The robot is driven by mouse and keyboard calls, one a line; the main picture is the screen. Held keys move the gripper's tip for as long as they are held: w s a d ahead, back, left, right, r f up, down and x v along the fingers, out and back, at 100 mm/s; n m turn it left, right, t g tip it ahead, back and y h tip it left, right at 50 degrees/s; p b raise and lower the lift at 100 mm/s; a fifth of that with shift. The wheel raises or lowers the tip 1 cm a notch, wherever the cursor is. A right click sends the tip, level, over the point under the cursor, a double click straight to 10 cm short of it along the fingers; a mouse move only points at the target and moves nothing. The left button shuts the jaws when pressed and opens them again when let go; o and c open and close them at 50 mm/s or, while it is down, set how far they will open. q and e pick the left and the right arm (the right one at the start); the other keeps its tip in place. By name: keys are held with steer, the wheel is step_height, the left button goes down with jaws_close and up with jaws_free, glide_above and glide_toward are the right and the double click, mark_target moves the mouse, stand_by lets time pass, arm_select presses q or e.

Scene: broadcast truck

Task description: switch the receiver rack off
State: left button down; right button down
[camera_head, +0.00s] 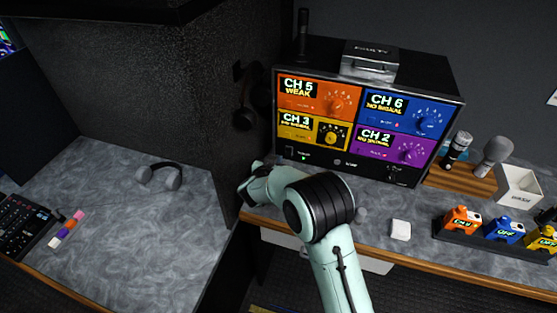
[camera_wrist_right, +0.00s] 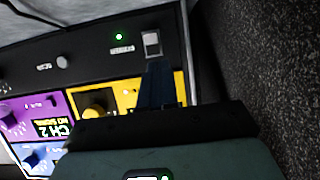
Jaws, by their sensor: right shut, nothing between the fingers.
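The receiver rack (camera_head: 368,110) is a black box with orange, blue, yellow and purple channel panels. Its lower strip has a lit green light (camera_wrist_right: 119,36) beside a small pale rocker switch (camera_wrist_right: 151,43); the light also shows in the head view (camera_head: 303,157). My right gripper (camera_wrist_right: 158,66) is shut and empty. In the right wrist view, which shows the rack upside down, its dark fingers point at the switch, tips close to it; I cannot tell whether they touch. In the head view my own wrist hides the fingers. My left gripper is not in view.
A metal box (camera_head: 369,62) sits on the rack. Microphones (camera_head: 456,150), a white bin (camera_head: 517,187), a white block (camera_head: 401,230) and coloured packs (camera_head: 463,220) stand right on the counter. A dark partition (camera_head: 200,90) borders the rack's left. Headphones (camera_head: 160,175) lie on the left desk.

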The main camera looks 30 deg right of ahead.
steer(key=v, duration=0.6)
steer(key=shift+s+r, duration=0.25)
steer(key=shift+s, duration=0.1)
